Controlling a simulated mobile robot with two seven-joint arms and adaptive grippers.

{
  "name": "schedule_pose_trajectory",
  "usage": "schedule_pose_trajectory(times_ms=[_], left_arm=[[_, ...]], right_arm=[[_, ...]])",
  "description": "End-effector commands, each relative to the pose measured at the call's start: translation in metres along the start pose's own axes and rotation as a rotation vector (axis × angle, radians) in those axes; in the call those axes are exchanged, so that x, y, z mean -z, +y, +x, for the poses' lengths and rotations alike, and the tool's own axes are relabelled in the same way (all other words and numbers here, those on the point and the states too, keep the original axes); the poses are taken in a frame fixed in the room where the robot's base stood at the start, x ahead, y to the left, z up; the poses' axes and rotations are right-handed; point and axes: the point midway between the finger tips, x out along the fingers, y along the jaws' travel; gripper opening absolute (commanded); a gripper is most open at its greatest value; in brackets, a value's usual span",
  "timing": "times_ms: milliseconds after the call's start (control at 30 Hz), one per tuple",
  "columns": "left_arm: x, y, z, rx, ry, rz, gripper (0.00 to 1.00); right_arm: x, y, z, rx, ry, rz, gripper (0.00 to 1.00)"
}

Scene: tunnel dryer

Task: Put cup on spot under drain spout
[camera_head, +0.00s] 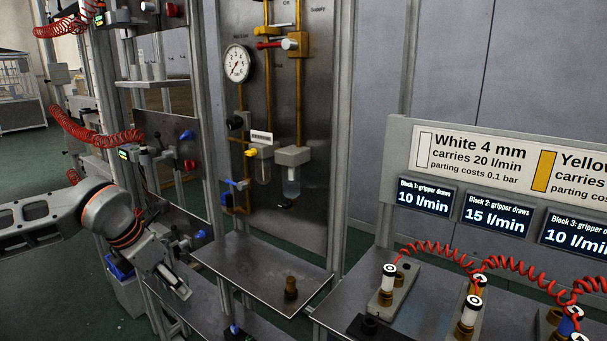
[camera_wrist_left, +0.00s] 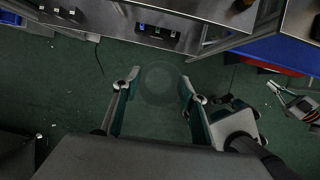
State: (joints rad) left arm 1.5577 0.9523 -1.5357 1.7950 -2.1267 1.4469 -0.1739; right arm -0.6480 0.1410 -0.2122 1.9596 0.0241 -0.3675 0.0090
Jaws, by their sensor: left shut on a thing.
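My left gripper (camera_head: 182,286) reaches in from the left in the head view, just left of the metal shelf (camera_head: 240,262). In the left wrist view my left gripper (camera_wrist_left: 158,92) has its two fingers on either side of a faint, clear round cup (camera_wrist_left: 158,82), held over the green floor. I cannot make out the cup in the head view. Two clear bowls hang on the panel above the shelf, a slim one (camera_head: 263,172) and a wider one (camera_head: 291,184). A black fitting (camera_head: 285,205) sits below the wider bowl. A grey and black jointed part at the wrist view's right edge may be my right gripper (camera_wrist_left: 299,107).
A pressure gauge (camera_head: 237,63) and yellow pipes are on the panel. Red coiled hoses (camera_head: 440,252) run over the bench at the right. Upright metal posts (camera_head: 208,120) stand near my left arm.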

Motion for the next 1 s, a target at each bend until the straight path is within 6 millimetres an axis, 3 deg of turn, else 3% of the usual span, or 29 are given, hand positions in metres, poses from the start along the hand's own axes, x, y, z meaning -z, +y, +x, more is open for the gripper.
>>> schedule_pose_trajectory(times_ms=[1000], left_arm=[[0.063, -0.074, 0.011, 0.599, -0.068, 1.438, 0.21]], right_arm=[[0.003, 0.000, 0.000, 0.000, 0.004, 0.002, 0.00]])
